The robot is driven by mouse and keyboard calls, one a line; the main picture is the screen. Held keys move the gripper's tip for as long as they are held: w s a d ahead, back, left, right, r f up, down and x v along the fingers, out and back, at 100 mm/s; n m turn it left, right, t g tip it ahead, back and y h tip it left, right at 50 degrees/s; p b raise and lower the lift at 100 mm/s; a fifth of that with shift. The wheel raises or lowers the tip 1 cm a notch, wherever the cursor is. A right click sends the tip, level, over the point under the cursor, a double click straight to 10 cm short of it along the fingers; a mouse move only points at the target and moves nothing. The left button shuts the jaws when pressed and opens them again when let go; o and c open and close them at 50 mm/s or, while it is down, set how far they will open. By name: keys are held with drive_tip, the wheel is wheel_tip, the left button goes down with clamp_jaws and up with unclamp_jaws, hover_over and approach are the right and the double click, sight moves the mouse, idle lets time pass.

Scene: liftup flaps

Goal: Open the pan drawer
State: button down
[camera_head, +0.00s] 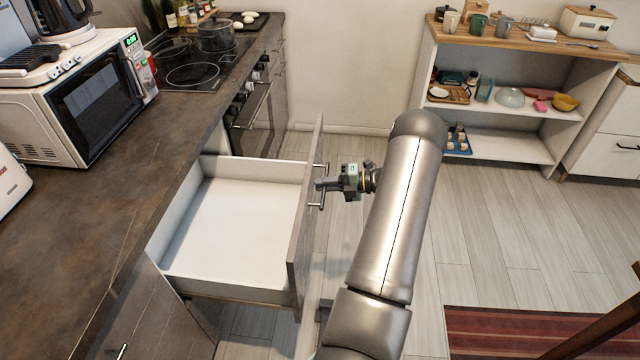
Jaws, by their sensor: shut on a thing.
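The pan drawer (232,216) is pulled well out from under the dark counter at the left. Its white inside is empty. Its dark front panel (304,225) faces right and carries a metal bar handle (323,186). My gripper (320,185) is shut on this handle from the right side. The fingertips are small in view and partly hidden at the handle.
A counter (75,205) with a white microwave (85,95) runs along the left. A black hob (195,70) and an oven (252,115) stand beyond the drawer. An open shelf (495,132) stands at the back right. The plank floor on the right is mostly clear.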

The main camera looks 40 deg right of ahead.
drive_tip(key=c, duration=1.6)
unclamp_jaws()
drive_tip(key=shift+d, duration=0.1)
drive_tip(key=b+v, duration=0.1)
drive_tip(key=v, duration=1.6)
drive_tip(key=shift+s+r+b, duration=0.1)
drive_tip(key=shift+s+b, duration=0.1)
drive_tip(key=shift+b, duration=0.2)
